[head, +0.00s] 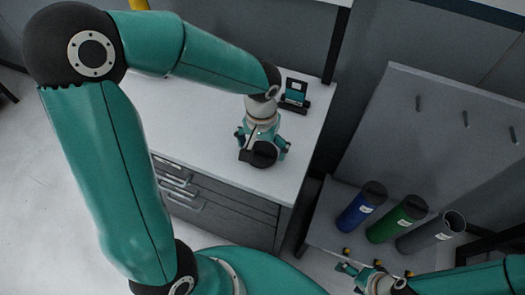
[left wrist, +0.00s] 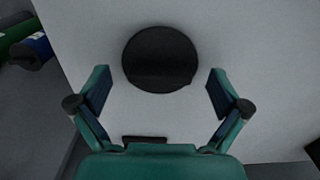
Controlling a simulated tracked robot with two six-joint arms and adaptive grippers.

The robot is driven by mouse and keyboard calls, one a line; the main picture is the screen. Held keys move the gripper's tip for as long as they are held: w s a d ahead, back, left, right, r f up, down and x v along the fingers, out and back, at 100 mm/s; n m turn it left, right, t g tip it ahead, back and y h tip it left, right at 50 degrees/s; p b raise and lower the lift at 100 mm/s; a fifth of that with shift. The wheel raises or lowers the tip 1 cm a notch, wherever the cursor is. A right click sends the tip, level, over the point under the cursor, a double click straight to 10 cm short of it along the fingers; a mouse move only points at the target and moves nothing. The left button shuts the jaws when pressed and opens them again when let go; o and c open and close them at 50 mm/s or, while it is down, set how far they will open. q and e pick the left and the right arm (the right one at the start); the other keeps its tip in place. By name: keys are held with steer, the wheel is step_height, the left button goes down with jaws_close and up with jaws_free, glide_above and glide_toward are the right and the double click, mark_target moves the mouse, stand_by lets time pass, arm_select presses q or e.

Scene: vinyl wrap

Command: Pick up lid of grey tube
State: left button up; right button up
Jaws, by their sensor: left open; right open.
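The black round lid (head: 264,155) lies flat on the white counter, beneath my left gripper (head: 262,141). In the left wrist view the lid (left wrist: 160,59) is whole and lies just ahead of and between the spread fingers of my left gripper (left wrist: 159,78). That gripper is open and empty, with white counter visible on both sides of the lid. The grey tube (head: 425,235) leans in the rack at the right, its top end open and uncapped. My right gripper (head: 352,278) is open near the bottom, left of the grey tube's lower end.
A blue tube (head: 358,211) and a green tube (head: 393,222), both with black lids, lean beside the grey one. A small black and teal object (head: 295,94) stands on the white counter (head: 205,110) behind the left gripper. Drawers (head: 220,206) are below the counter's front edge.

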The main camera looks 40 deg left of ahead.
arm_select(q)
steer(key=shift+f, duration=0.35)
steer(key=c, duration=0.9)
steer(key=shift+s+d, duration=0.1)
steer(key=shift+c, duration=1)
steer(key=shift+s, duration=0.1)
